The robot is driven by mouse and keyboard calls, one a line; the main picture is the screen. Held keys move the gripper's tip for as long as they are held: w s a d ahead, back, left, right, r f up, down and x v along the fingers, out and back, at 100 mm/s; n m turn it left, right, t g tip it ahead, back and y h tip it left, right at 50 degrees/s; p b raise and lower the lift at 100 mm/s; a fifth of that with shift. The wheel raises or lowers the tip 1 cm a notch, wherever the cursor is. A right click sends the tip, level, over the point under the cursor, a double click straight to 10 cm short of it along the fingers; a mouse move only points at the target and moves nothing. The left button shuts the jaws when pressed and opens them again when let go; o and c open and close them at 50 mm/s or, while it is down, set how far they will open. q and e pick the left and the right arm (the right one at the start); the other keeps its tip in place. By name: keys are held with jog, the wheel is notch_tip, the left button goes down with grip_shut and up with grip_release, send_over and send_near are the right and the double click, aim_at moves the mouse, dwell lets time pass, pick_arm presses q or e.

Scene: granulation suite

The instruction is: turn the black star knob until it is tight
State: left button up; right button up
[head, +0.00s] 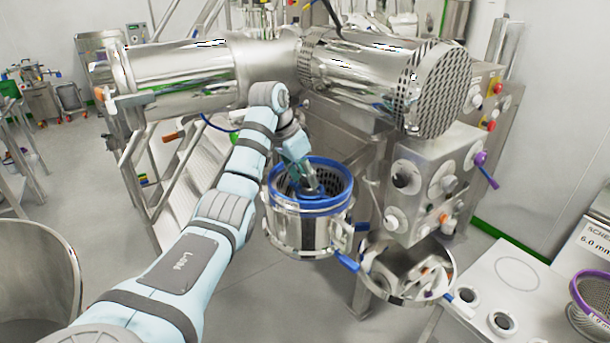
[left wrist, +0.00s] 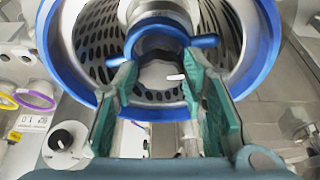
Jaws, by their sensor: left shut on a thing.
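My left gripper (head: 308,182) reaches down into a steel drum with a blue rim (head: 330,164). In the left wrist view, its two teal fingers (left wrist: 160,72) are shut on a small piece with a short white mark at the drum's centre. This is where the black star knob would be, but its star shape and colour are not clear. The fingers and arm hide part of the drum's inside. My right gripper is not in view.
An open steel pan (head: 390,290) is below right. Large steel cylinders (head: 185,75) hang above. A purple-rimmed sieve (head: 590,305) is at far right.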

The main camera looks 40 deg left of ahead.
pick_arm(q)
jog(key=m, duration=0.1)
jog(key=m+h, duration=0.1)
jog(key=m, duration=0.1)
jog(key=m+h, duration=0.1)
jog(key=m, duration=0.1)
jog(key=shift+w+a+g, duration=0.1)
jog(key=shift+a+g, duration=0.15)
jog(key=shift+g, duration=0.15)
jog(key=shift+f+m, duration=0.1)
jog(key=shift+m, duration=0.3)
jog(key=o, duration=1)
jog(key=shift+o, duration=0.8)
jog(key=shift+w, duration=0.25)
jog(key=v, duration=0.7)
jog(key=shift+r, duration=0.25)
jog(key=shift+a, duration=0.1)
